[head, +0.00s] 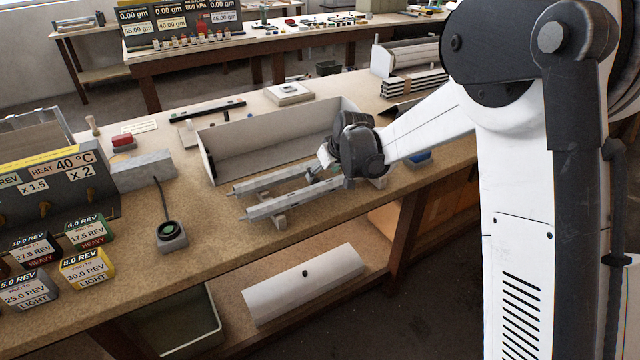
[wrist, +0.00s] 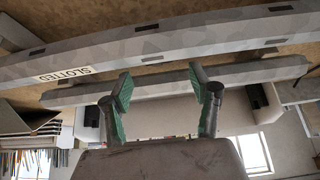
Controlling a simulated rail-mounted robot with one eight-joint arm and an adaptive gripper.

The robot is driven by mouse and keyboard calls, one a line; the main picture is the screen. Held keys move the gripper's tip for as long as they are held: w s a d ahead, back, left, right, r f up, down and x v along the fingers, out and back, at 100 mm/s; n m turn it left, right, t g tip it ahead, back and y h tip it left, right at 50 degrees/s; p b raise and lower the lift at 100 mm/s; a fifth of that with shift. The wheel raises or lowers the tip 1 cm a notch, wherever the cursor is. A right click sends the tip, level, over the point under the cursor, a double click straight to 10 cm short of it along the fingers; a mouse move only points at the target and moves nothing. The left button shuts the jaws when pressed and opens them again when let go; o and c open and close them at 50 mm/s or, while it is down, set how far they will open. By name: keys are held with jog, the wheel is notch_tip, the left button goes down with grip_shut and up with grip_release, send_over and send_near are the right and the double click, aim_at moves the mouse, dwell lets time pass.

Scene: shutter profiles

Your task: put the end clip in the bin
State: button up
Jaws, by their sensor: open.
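I cannot make out the end clip for certain in either view. A grey bin (head: 160,352) with a greenish inside stands below the bench at the lower left, its front cut off by the picture edge. My gripper (head: 326,158) is over two pale metal profiles at the front of the bench. In the wrist view my gripper (wrist: 160,75) has its two green-padded fingers spread apart with nothing visibly held between them. A profile marked SLOTTED (wrist: 140,47) runs across beyond the fingertips, and a second profile (wrist: 165,88) passes behind the fingers.
A long open trough (head: 265,150) stands behind the profiles. A blue item (head: 420,158) sits right of my wrist, partly hidden. A white cover (head: 305,285) lies on the lower shelf.

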aim_at(320, 178)
jog(key=shift+x, duration=2.55)
jog(key=shift+d, duration=0.1)
jog(key=c, duration=0.9)
